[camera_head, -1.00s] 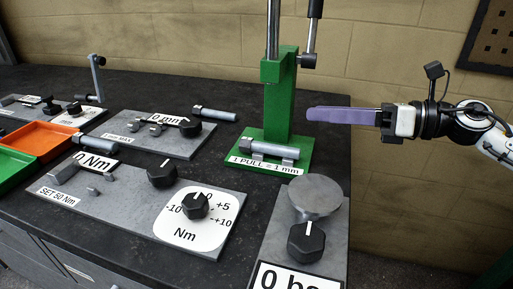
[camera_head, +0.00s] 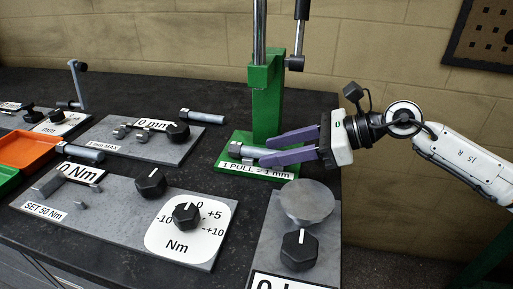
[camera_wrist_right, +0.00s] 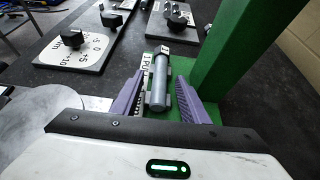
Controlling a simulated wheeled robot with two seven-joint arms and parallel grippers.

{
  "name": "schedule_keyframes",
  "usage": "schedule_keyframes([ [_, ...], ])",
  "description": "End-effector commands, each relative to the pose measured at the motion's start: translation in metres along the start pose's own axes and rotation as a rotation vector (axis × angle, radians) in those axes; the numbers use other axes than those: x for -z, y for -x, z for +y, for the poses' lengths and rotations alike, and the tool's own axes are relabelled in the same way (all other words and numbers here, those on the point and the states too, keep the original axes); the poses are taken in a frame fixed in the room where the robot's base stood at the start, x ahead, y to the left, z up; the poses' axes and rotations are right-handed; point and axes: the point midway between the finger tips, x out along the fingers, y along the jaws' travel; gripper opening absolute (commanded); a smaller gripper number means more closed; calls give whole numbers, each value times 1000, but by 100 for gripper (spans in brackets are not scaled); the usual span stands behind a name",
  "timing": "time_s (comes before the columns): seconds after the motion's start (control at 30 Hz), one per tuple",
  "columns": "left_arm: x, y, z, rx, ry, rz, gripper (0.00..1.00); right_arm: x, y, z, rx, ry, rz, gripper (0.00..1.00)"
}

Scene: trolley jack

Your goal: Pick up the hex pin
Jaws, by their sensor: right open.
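A grey hex pin (camera_head: 250,152) with a hexagonal head lies on a small cradle on the green base of the press, behind the "1 PULL = 1 mm" label. My right gripper (camera_head: 266,150) is open, with its purple fingers reaching in from the right on either side of the pin. Two similar hex pins lie farther left, one by the 0 mm plate (camera_head: 201,116) and one by the 0 Nm sign (camera_head: 82,151). My left gripper is not in view.
The green press column (camera_head: 267,105) stands right behind the pin, close to the right fingers. A grey plate with a round disc (camera_head: 307,200) and a black knob (camera_head: 299,249) is in front. An orange tray (camera_head: 28,148) sits at the left.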

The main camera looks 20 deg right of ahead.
Motion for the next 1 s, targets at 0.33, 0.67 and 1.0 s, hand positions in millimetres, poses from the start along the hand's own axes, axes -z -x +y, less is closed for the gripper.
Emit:
schedule_keyframes([
  [0.33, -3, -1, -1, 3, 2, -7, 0, 0, -14, 0, 1, 1, 0, 41],
  [0.67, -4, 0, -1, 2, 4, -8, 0, 0, -14, 0, 0, 1, 0, 0],
  [1.0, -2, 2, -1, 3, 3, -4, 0, -6, -12, 0, 3, 4, -6, 0],
])
